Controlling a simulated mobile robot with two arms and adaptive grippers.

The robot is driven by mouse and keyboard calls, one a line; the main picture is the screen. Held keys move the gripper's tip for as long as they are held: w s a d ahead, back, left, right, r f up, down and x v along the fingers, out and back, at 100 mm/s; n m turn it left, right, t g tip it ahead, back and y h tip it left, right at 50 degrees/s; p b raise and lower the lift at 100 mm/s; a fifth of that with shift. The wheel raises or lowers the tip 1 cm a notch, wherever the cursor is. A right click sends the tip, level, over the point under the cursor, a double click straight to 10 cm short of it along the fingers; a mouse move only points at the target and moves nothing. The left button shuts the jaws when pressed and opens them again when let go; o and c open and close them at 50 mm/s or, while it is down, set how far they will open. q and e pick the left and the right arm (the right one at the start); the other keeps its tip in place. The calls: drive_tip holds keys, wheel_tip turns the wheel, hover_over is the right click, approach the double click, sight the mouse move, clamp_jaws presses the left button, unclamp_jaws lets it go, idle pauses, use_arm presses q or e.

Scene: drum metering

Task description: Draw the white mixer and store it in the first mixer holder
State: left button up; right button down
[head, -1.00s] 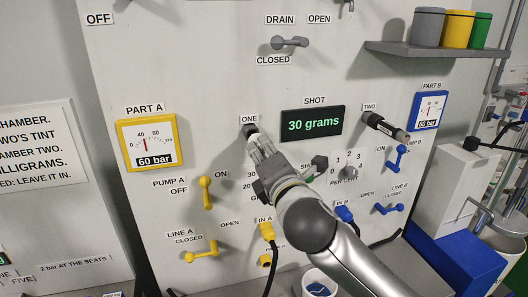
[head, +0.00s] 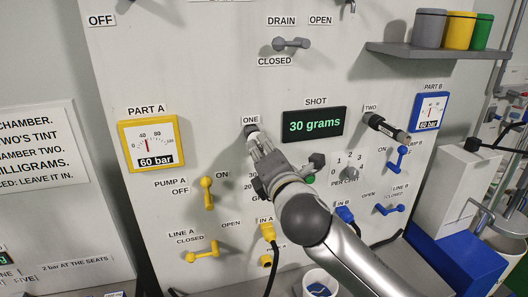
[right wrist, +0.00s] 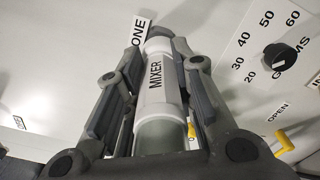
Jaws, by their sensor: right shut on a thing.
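The white mixer (right wrist: 157,85), a tube with a "MIXER" label, lies between the fingers of my right gripper (right wrist: 152,95) in the right wrist view. In the head view the right gripper (head: 262,152) is shut on it just below the "ONE" label. The gripper hides most of the mixer there. The dark holder end (head: 251,131) under "ONE" shows just past the fingertips. I cannot tell whether the mixer is seated in it or a little out. My left gripper is not in view.
A dark mixer (head: 386,128) sticks out under "TWO" to the right. The shot display (head: 314,124) and a dark knob (head: 317,160) are close to the right gripper. A yellow gauge (head: 152,143) and yellow levers (head: 207,192) are at left. A white bucket (head: 319,284) stands below.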

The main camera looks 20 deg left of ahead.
drive_tip(key=shift+x, duration=1.2)
drive_tip(key=shift+r, duration=0.15)
drive_tip(key=c, duration=1.1)
unclamp_jaws()
drive_tip(key=shift+c, duration=0.2)
drive_tip(key=shift+s+d, duration=0.25)
drive_tip(key=shift+s, duration=0.2)
drive_tip(key=v, duration=1.1)
drive_tip(key=shift+w, duration=0.1)
